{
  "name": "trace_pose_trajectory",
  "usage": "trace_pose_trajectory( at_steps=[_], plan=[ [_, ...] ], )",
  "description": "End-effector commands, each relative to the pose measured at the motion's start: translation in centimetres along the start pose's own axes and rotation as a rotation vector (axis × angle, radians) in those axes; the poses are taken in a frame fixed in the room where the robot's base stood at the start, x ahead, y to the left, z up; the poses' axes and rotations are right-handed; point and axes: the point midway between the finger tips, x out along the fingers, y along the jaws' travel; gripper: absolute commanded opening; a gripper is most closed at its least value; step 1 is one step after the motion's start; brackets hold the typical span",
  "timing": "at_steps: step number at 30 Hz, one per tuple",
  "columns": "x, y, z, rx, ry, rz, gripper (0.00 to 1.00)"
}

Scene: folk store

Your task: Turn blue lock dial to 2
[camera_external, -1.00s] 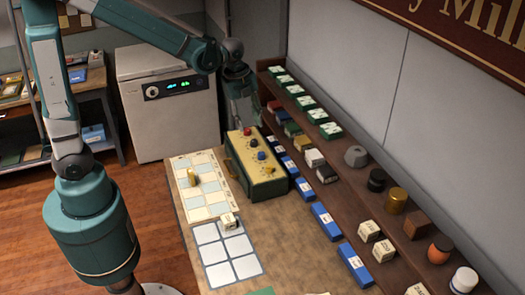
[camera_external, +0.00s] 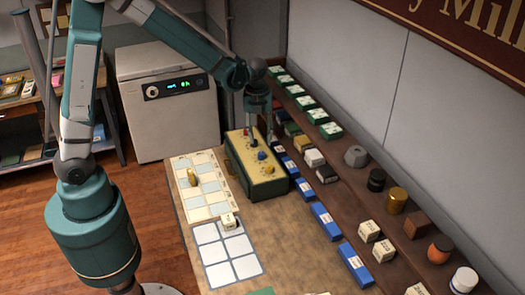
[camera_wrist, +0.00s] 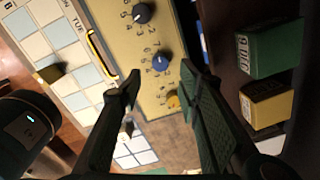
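The blue lock dial (camera_wrist: 161,62) sits on the face of a yellow lock box (camera_wrist: 152,100), ringed by small printed numbers. Its pointer setting is too small to read surely. It also shows in the external view (camera_external: 262,156). A black dial (camera_wrist: 142,12) and a yellow dial (camera_wrist: 172,101) are on either side of it in the same row. My gripper (camera_wrist: 160,75) is open above the box, with one finger on each side of the blue dial in the wrist view. I see no contact with the dial.
A shelf (camera_external: 405,240) with green, white and blue boxes runs along the wall, close on the right of the lock box. A calendar board (camera_external: 205,205) lies at left, with a white grid (camera_external: 228,253) nearer. Open tabletop lies in front of the box.

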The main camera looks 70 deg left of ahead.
Motion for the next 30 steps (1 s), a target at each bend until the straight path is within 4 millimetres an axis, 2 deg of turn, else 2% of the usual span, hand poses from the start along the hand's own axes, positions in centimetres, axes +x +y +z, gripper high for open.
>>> trace_pose_trajectory(
  at_steps=[14,30],
  plan=[
    [0.8,0.0,0.0,-0.001,0.0,0.0,0.34],
    [5.8,0.0,0.0,-0.001,0.0,0.0,0.34]
  ],
)
